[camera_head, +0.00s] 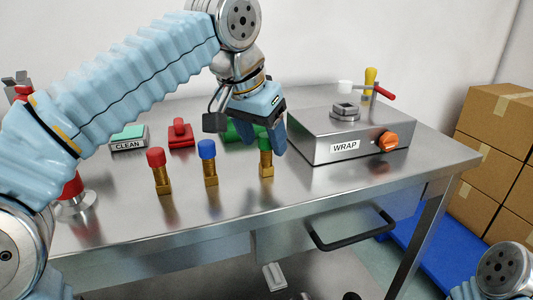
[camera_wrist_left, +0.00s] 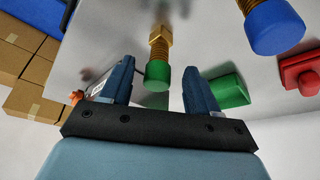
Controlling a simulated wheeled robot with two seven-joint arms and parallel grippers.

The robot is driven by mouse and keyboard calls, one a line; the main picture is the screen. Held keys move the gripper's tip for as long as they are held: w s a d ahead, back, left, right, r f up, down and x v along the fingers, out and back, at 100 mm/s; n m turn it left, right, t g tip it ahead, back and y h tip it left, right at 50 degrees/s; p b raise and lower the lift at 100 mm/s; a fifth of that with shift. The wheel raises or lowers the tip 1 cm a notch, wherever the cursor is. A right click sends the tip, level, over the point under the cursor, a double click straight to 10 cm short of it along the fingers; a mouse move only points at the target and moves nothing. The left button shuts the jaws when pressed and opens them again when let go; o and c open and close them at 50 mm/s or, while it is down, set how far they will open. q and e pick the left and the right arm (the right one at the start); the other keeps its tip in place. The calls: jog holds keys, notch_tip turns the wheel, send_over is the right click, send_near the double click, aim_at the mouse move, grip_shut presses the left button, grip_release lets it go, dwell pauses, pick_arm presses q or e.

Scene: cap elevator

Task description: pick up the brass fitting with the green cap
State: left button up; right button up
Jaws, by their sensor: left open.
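My left gripper (camera_head: 266,136) is open and empty, directly above and around the level of the cap. Its fingers partly hide the cap in the head view. In the left wrist view the green cap (camera_wrist_left: 157,74) lies between the two open fingers, with a gap on each side. I cannot tell whether a finger touches it. The right gripper is not in view.
A blue-capped fitting (camera_head: 208,164) and a red-capped fitting (camera_head: 160,172) stand to the left. A green block (camera_wrist_left: 229,91) and a red block (camera_head: 181,134) lie behind. The WRAP box (camera_head: 315,152) stands close on the right. The table front is clear.

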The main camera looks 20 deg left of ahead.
aim_at(269, 153)
pick_arm(q)
jog(key=x, duration=0.5)
jog(key=shift+s, duration=0.1)
jog(key=c, duration=1.1)
jog(key=shift+r, duration=0.1)
notch_tip(269, 153, up, 3)
jog(key=shift+d+r, duration=0.1)
jog(key=s+d+r, duration=0.2)
jog(key=s+r, duration=0.1)
jog(key=s, duration=0.1)
jog(key=s+d+r, duration=0.2)
jog(key=s+r, duration=0.1)
jog(key=s, duration=0.1)
jog(key=s+d+r, duration=0.2)
jog(key=s+r, duration=0.1)
jog(key=s, duration=0.1)
jog(key=shift+s+d+r, duration=0.15)
jog(key=shift+d+r, duration=0.15)
jog(key=shift+d, duration=0.1)
